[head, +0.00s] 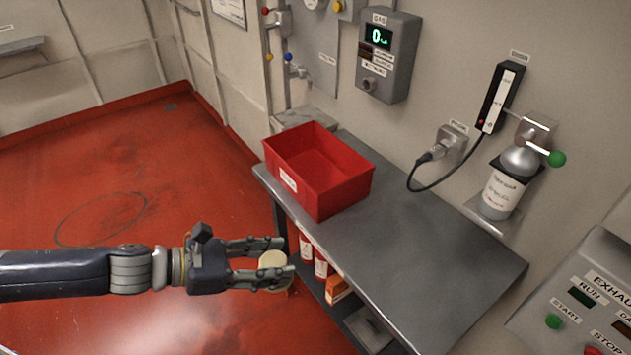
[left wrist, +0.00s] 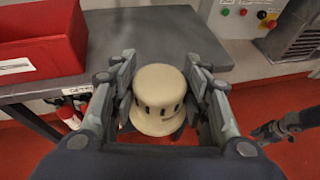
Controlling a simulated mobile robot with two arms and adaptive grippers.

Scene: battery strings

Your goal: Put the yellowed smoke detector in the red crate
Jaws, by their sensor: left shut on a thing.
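The yellowed smoke detector (left wrist: 158,98) is a cream, domed cylinder with dark slots. My left gripper (left wrist: 160,88) is shut on it, with a finger on each side. In the head view the left gripper (head: 275,263) holds the detector (head: 272,261) in front of the table's near edge, out over the floor. The red crate (head: 322,187) stands on the left end of the grey table, farther back than the gripper. Its visible inside looks empty. The crate also shows at the upper left of the left wrist view (left wrist: 38,45). My right gripper is not in the head view.
The grey table (head: 420,240) is bare to the right of the crate. Red containers (head: 320,264) and an orange box (head: 337,290) sit on the shelf below. A wall-mounted bottle (head: 500,192), a cable and a gas panel (head: 387,55) are behind the table.

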